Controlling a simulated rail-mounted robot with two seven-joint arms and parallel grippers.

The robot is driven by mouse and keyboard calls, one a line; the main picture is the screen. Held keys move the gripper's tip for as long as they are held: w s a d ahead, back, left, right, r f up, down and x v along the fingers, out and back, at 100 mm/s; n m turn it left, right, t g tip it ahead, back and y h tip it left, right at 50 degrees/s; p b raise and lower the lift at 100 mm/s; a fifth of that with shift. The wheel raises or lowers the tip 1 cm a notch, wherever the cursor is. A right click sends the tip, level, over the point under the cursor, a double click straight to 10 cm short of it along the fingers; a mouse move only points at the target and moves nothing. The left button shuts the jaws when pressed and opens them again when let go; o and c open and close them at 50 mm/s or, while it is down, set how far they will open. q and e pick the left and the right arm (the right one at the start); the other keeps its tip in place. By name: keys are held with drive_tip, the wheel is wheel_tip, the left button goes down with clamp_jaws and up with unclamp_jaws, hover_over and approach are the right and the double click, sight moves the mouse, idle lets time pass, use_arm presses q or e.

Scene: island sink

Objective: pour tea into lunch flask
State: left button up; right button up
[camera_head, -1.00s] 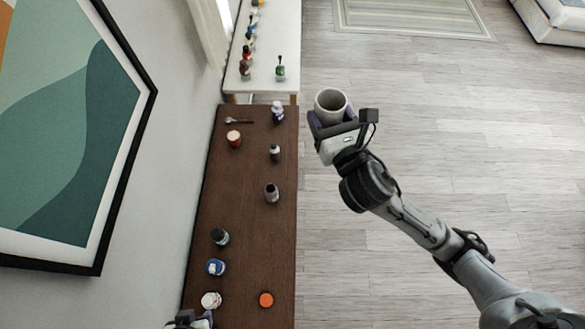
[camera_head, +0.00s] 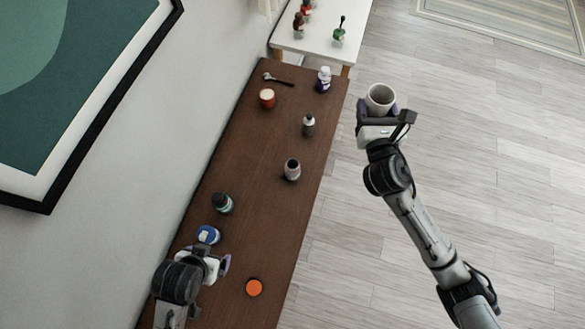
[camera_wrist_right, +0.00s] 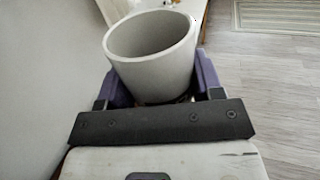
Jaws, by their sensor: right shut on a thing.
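My right gripper (camera_head: 379,112) is shut on a pale grey cup (camera_head: 379,96), held upright over the floor to the right of the brown table. The cup also fills the top of the right wrist view (camera_wrist_right: 152,62), between the purple fingers; I cannot make out tea in it. A small grey open-topped container (camera_head: 292,170) stands on the table; it may be the lunch flask, but I cannot be sure. An orange lid-like disc (camera_head: 254,288) lies near the table's front. My left gripper (camera_head: 212,262) is low over the table's left side, its jaws unclear.
On the brown table (camera_head: 262,210) stand a dark jar (camera_head: 222,203), a blue-topped jar (camera_head: 208,235), a grey bottle (camera_head: 308,125), a red-brown cup (camera_head: 267,98) and a purple-white bottle (camera_head: 323,80). A spoon-like utensil (camera_head: 278,80) lies behind. A white table (camera_head: 315,38) with bottles adjoins.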

use_arm(q)
wheel_tip(320, 180, down, 20)
drive_tip(key=b, duration=1.8)
drive_tip(key=shift+w+f+b, duration=0.1)
drive_tip(key=shift+f+b, duration=0.05)
drive_tip(key=shift+b, duration=0.25)
use_arm(e)
drive_tip(key=a+f+n+y, duration=0.1)
drive_tip(key=a+f+y, duration=0.1)
drive_tip(key=f, duration=1)
drive_tip(key=w+a+f+n+g+y, duration=0.1)
drive_tip(key=a+f, duration=0.3)
drive_tip(key=f, duration=0.8)
drive_tip(key=w+a+f+n+y, duration=0.1)
drive_tip(key=a+f+y, duration=0.1)
drive_tip(key=f, duration=1)
drive_tip(key=shift+w+a+n+y, duration=0.1)
drive_tip(key=shift+a+n+y, duration=0.3)
drive_tip(key=shift+a, duration=0.1)
use_arm(q)
drive_tip(key=shift+d+f, duration=0.1)
drive_tip(key=shift+f, duration=0.05)
use_arm(e)
drive_tip(key=shift+a+f+g, duration=0.15)
drive_tip(key=shift+f+g, duration=0.15)
drive_tip(key=shift+f, duration=0.15)
drive_tip(key=shift+r, duration=0.1)
